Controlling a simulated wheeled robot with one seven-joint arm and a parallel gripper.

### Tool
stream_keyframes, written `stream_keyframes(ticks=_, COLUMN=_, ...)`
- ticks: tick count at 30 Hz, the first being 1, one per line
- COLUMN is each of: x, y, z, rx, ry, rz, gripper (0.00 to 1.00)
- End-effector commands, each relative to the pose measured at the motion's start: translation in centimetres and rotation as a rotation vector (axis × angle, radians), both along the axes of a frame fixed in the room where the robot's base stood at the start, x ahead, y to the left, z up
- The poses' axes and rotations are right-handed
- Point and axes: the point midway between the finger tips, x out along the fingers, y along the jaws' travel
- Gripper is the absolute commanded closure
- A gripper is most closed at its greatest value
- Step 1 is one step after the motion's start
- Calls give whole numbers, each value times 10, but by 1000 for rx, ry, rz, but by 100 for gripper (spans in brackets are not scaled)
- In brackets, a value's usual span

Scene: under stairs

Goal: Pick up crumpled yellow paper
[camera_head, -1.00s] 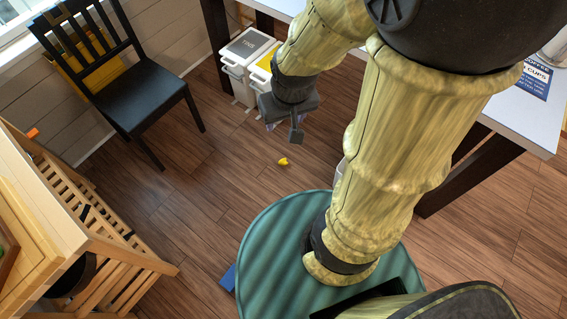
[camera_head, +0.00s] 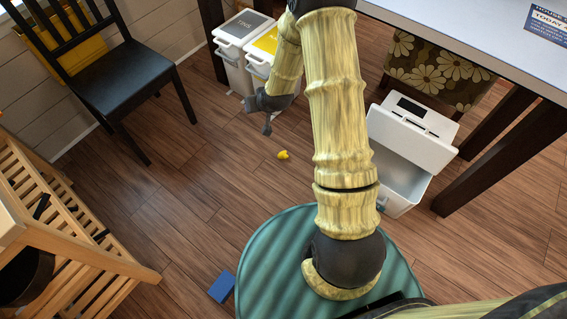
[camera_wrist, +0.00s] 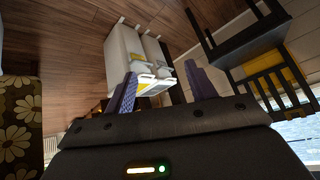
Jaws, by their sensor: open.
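The crumpled yellow paper (camera_head: 283,155) is a small yellow lump on the wooden floor, near the middle of the head view, in front of my green base. My gripper (camera_head: 267,126) is above and slightly left of it in the head view, apart from it. In the wrist view my gripper (camera_wrist: 162,88) is open, its two purple fingers spread with nothing held between them. The paper does not show in the wrist view.
Two white bins (camera_head: 241,50) stand at the back. A white bin with its lid raised (camera_head: 405,180) stands right of my arm, by a desk (camera_head: 460,30). A black chair (camera_head: 125,80) and wooden rack (camera_head: 50,230) are left. A blue item (camera_head: 222,287) lies on the floor.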

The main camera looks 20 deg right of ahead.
Motion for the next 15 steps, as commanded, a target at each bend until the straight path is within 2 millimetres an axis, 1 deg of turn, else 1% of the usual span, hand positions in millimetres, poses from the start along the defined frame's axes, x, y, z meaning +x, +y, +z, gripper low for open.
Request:
stream_keyframes(ticks=1, x=7, y=-2, z=-44, rx=17, ry=-18, rz=-16, gripper=44)
stream_keyframes(ticks=2, x=12, y=-2, z=-59, rx=27, ry=-34, rz=-24, gripper=44)
stream_keyframes(ticks=3, x=18, y=-2, z=-79, rx=40, ry=-55, rz=-36, gripper=44)
stream_keyframes(ticks=5, x=26, y=-4, z=-110, rx=58, ry=-87, rz=-57, gripper=44)
stream_keyframes(ticks=6, x=30, y=-5, z=-130, rx=71, ry=-107, rz=-71, gripper=44)
stream_keyframes(ticks=8, x=37, y=-7, z=-161, rx=89, ry=-140, rz=-97, gripper=44)
stream_keyframes(ticks=9, x=40, y=-8, z=-181, rx=101, ry=-161, rz=-114, gripper=44)
stream_keyframes(ticks=11, x=45, y=-11, z=-211, rx=118, ry=-193, rz=-144, gripper=44)
stream_keyframes(ticks=12, x=46, y=-13, z=-232, rx=128, ry=-214, rz=-164, gripper=44)
stream_keyframes(ticks=14, x=49, y=-16, z=-262, rx=145, ry=-246, rz=-198, gripper=44)
stream_keyframes(ticks=15, x=50, y=-19, z=-282, rx=153, ry=-267, rz=-222, gripper=44)
